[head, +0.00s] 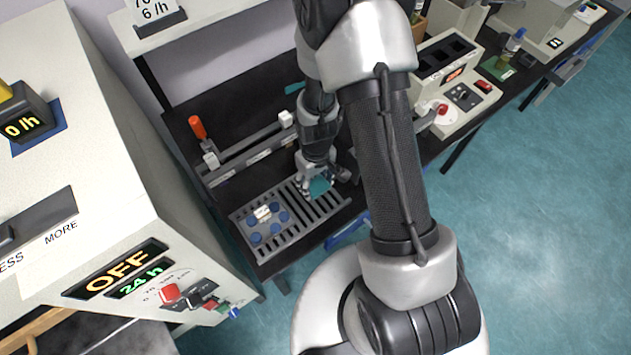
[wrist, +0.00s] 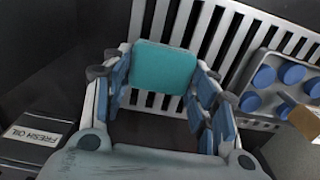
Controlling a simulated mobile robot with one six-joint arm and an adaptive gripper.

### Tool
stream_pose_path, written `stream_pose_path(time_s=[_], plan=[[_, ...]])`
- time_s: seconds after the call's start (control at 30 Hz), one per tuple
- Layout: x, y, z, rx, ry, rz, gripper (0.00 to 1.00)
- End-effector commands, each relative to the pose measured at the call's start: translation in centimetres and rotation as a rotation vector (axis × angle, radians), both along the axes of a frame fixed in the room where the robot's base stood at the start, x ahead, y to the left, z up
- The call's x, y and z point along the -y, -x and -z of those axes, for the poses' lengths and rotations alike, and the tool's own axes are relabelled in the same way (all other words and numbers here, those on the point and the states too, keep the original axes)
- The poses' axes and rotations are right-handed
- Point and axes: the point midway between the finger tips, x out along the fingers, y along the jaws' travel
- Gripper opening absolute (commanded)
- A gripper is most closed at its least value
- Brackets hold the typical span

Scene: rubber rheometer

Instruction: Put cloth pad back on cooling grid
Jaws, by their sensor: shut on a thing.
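The cloth pad (wrist: 164,68) is a teal, flat square with rounded corners. My gripper (wrist: 166,78) is shut on it, with the blue-padded fingers on its left and right sides. The cooling grid (wrist: 219,26) is a light grey slatted rack behind and under the pad. In the head view the pad (head: 320,187) shows at the tips of my gripper (head: 322,181), over the right part of the grid (head: 322,208). I cannot tell whether the pad touches the slats.
A grey tray (head: 252,221) with several blue round pieces and a small pale block sits on the grid's left part. A box labelled FRESH OIL (wrist: 36,135) is at left in the wrist view. A rail with a red-handled tool (head: 197,128) stands behind the grid.

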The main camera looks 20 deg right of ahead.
Motion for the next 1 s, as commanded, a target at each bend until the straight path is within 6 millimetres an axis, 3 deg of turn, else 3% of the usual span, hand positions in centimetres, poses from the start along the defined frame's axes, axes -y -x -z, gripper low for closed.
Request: stream_pose_path(time_s=[0.3, 0.33, 0.6, 1.0], plan=[[0.00, -0.04, 0.31, 0.001, 0.000, 0.000, 0.31], [0.00, -0.03, 0.25, 0.001, 0.000, 0.000, 0.55], [0.00, -0.03, 0.16, 0.001, 0.000, 0.000, 0.73], [0.00, -0.03, -0.19, 0.001, 0.000, 0.000, 0.73]])
